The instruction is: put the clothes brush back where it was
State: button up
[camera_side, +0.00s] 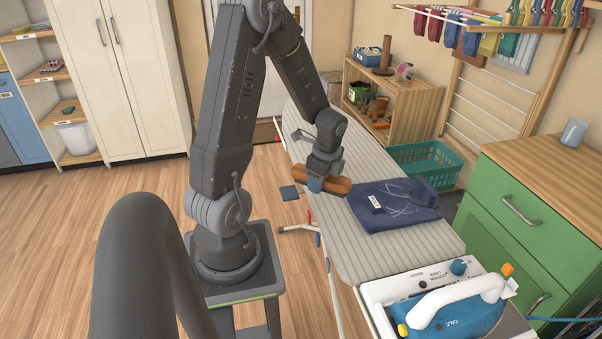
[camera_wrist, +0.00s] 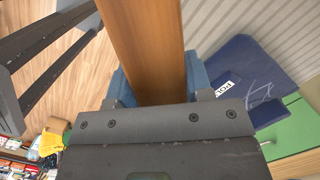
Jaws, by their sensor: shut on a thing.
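The clothes brush (camera_side: 322,182) has an orange-brown wooden body. My gripper (camera_side: 315,184) is shut on it and holds it over the left edge of the striped ironing board (camera_side: 385,254). In the wrist view the brush (camera_wrist: 146,45) runs up the picture between the blue finger pads. I cannot tell whether the brush touches the board.
A blue and white steam iron (camera_side: 455,308) stands on its station at the board's near end. A green drawer cabinet (camera_side: 535,205) and a green basket (camera_side: 425,163) stand to the right. A wooden shelf (camera_side: 420,101) is behind. Bare board lies in front of the garment.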

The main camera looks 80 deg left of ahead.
aim_at(331, 214)
jog(key=w+d+m, duration=0.1)
jog(key=m, duration=0.1)
jog(key=w+d+f+m, duration=0.1)
jog(key=w, duration=0.1)
jog(key=shift+w+f+m+y, duration=0.1)
jog(key=shift+w+m+y, duration=0.05)
jog(key=shift+m+y, duration=0.25)
jog(key=shift+w+d+f, duration=0.1)
jog(key=shift+f, duration=0.05)
jog(key=shift+w+d+x, duration=0.1)
jog(key=shift+d+x, duration=0.1)
jog(key=shift+x, duration=0.85)
jog(key=shift+w+d+x, duration=0.1)
jog(key=shift+d+x, duration=0.1)
jog(key=shift+x, duration=0.85)
jog(key=shift+w+d+x, duration=0.1)
jog(key=shift+d+x, duration=0.1)
jog(key=shift+x, duration=0.9)
